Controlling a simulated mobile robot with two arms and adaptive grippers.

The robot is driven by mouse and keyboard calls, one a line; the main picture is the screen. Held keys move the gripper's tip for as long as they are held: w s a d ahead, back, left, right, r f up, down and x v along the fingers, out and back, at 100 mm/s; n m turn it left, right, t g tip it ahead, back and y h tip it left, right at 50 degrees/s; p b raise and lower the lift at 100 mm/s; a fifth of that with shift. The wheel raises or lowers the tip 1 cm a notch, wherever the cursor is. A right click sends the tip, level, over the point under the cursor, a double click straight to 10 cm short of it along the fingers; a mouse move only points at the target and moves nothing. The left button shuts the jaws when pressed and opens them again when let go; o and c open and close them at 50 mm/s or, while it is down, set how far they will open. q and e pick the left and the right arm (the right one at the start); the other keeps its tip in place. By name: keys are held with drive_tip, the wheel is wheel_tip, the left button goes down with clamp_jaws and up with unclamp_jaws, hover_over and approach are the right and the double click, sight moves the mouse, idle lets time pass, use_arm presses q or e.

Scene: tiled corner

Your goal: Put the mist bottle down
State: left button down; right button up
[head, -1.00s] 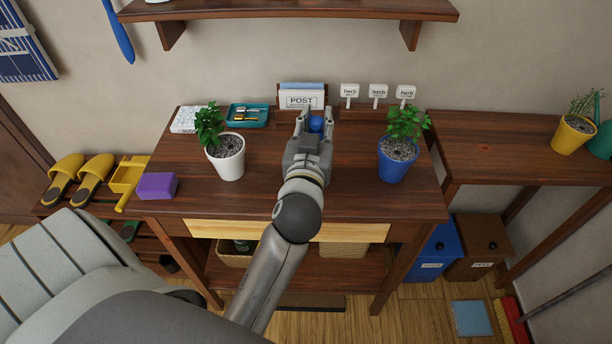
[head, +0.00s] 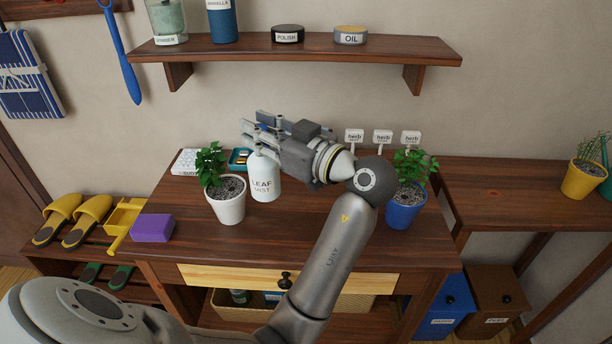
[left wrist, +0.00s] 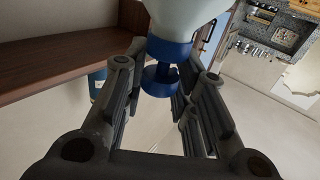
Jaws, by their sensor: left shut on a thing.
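The mist bottle (head: 264,178) is white with a "LEAF MIST" label and a blue top. It is upright over the brown table (head: 310,225), just right of the white-potted plant (head: 228,204). My left gripper (head: 255,132) points left and is shut on the bottle's blue top. I cannot tell whether the bottle's base touches the table. In the left wrist view, the bottle's pale body (left wrist: 185,15) and blue neck (left wrist: 168,52) show between the fingers. My right gripper is not in view.
A plant in a blue pot (head: 405,209) stands behind my arm at the right. A purple block (head: 152,228) lies at the table's left edge. White herb signs (head: 383,137) stand at the back. A wall shelf (head: 300,53) hangs above. The front middle of the table looks clear.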

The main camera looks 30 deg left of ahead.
use_arm(q)
drive_tip(key=w+d+f+p, duration=0.1)
drive_tip(key=w+d+f, duration=0.1)
drive_tip(key=f, duration=0.3)
drive_tip(key=w+d+f, duration=0.3)
drive_tip(key=w+f, duration=0.2)
drive_tip(key=shift+f+p, duration=0.35)
drive_tip(key=shift+p, duration=0.05)
drive_tip(key=c, duration=1.2)
unclamp_jaws()
drive_tip(key=shift+o, duration=0.2)
